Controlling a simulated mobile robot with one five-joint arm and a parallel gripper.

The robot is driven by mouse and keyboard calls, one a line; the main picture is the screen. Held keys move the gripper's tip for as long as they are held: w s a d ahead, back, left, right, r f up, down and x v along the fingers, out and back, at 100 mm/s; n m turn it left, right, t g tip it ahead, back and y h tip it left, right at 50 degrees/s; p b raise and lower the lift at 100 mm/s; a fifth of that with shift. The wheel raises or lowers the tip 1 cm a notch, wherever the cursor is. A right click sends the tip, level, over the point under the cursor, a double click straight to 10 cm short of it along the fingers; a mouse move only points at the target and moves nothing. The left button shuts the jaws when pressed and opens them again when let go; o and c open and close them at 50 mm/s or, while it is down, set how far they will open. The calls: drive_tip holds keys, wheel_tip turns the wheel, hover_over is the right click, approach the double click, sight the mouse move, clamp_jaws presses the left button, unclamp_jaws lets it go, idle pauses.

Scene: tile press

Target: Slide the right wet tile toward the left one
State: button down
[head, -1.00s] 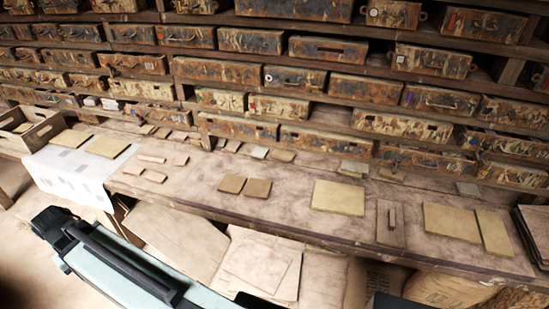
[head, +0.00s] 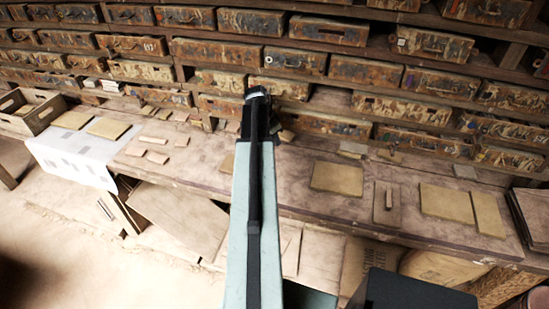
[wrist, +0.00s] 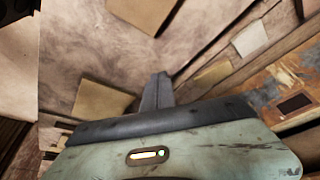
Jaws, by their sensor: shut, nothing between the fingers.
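My gripper (wrist: 163,76) is shut and empty in the wrist view, its fingers pointing down at the tabletop. Two brownish tiles lie apart on the table in that view: one tile (wrist: 143,10) at the top edge, partly cut off, and another tile (wrist: 98,100) left of and below the fingertips. They look like the wet pair, with the lower one probably the right tile. I cannot tell whether the fingers touch the table.
A tan slab (head: 337,178) lies right of my arm, with a small board (head: 387,203) beyond it. Small tiles (head: 148,157) lie to the left, near a white sheet (head: 70,165). Rusty drawers (head: 407,115) line the shelf behind the workbench (head: 290,190).

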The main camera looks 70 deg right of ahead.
sight(283, 159)
drive_tip(key=b+x, duration=1)
drive_tip(key=x, duration=0.1)
drive_tip(key=shift+w+a+f+b, duration=0.15)
drive_tip(key=shift+b, duration=0.2)
drive_tip(key=w+a, duration=0.1)
drive_tip(key=w+a+r+p, duration=0.1)
drive_tip(key=shift+a+r, duration=0.2)
drive_tip(key=shift+a, duration=0.15)
drive_tip(key=shift+w+a, duration=0.15)
drive_tip(key=shift+a, duration=0.1)
drive_tip(key=shift+w+a, duration=0.7)
drive_tip(key=shift+a, duration=0.3)
drive_tip(key=shift+d, duration=0.1)
drive_tip(key=shift+d, duration=0.1)
